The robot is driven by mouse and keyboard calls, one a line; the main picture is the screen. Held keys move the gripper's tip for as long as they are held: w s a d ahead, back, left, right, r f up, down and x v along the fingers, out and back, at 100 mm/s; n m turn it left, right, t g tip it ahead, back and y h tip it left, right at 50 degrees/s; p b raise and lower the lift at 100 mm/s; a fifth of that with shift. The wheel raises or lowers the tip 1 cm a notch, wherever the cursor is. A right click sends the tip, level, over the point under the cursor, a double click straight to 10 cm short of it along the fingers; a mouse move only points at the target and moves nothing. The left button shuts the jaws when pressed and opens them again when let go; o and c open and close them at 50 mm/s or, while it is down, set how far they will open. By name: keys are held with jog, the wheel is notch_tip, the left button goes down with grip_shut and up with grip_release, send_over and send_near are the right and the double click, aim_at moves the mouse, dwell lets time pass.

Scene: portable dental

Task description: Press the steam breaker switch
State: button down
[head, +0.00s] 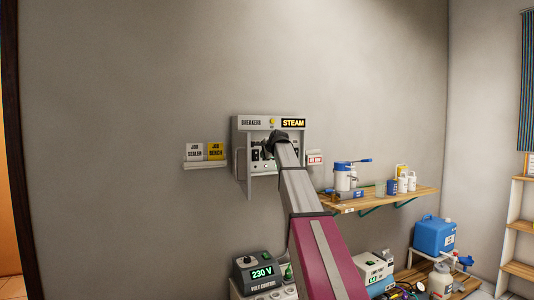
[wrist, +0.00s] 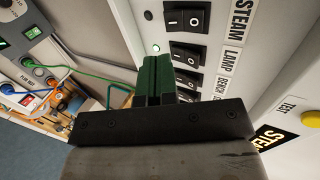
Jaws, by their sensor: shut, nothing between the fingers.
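The grey breaker box (head: 241,128) hangs on the wall, with a lit STEAM sign (head: 293,122) at its top right. In the wrist view the panel appears turned, with a column of black rocker switches. The steam switch (wrist: 187,20) is the top one there, beside the STEAM label (wrist: 240,18). The lamp switch (wrist: 188,52) is below it. My gripper (wrist: 154,72) is shut and empty, its green fingers close to the panel, left of the lamp and bench switches. Contact cannot be told. In the head view my arm hides part of the switches.
A small lit indicator (wrist: 155,48) is on the panel near my fingers. A yellow test button (wrist: 311,119) is at the right. A shelf (head: 425,193) with bottles is right of the box; a card ledge (head: 205,166) is left. The volt control unit (head: 260,272) stands below.

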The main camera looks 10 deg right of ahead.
aim_at(257, 156)
jog(key=x, duration=0.3)
jog(key=r+x, duration=0.1)
jog(key=x, duration=0.3)
jog(key=shift+w+a, duration=0.15)
jog(key=shift+w, duration=0.2)
jog(key=shift+f, duration=0.15)
jog(key=shift+w+t, duration=0.25)
jog(key=shift+t, duration=0.15)
jog(key=shift+r, duration=0.8)
